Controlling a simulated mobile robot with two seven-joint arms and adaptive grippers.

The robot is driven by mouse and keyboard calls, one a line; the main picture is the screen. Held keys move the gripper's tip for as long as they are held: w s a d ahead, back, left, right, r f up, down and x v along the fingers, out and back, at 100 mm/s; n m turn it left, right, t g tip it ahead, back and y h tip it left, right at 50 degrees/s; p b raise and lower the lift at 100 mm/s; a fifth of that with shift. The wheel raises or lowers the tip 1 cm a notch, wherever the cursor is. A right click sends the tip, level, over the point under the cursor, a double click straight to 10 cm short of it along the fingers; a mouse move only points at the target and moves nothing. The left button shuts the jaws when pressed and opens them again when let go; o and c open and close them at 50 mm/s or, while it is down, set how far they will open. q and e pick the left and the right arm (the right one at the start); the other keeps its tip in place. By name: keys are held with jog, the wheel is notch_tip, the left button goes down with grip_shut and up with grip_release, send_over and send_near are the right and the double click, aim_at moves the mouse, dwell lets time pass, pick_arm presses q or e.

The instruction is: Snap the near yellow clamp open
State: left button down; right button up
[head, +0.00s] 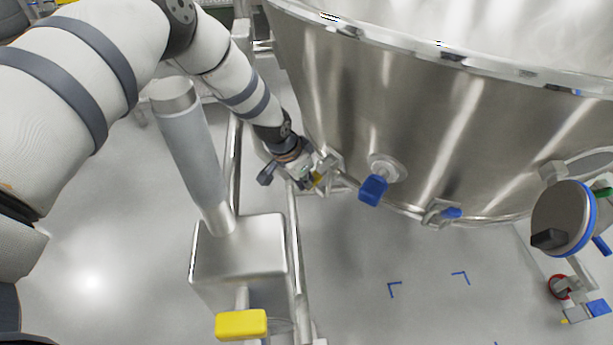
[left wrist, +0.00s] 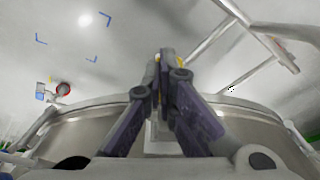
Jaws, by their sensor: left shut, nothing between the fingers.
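A small yellow clamp lever (head: 317,179) shows at the lower left rim of the big steel vessel (head: 420,130). It is small and partly covered by my left gripper (head: 308,176), whose arm comes down from the upper left. The gripper is shut and empty, with its fingertips right at the clamp. In the left wrist view the dark fingers (left wrist: 163,62) are together, and a bit of yellow (left wrist: 157,58) shows at their tips. The fingers hide most of the clamp there; I cannot tell whether they touch it. My right gripper is not in view.
A steel box (head: 240,255) with a grey post and a yellow block (head: 241,324) stands at lower left. A rail (head: 293,240) runs beside it. Floor below the vessel is clear.

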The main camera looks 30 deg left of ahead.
pick_arm(q)
jog(key=shift+f, duration=0.8)
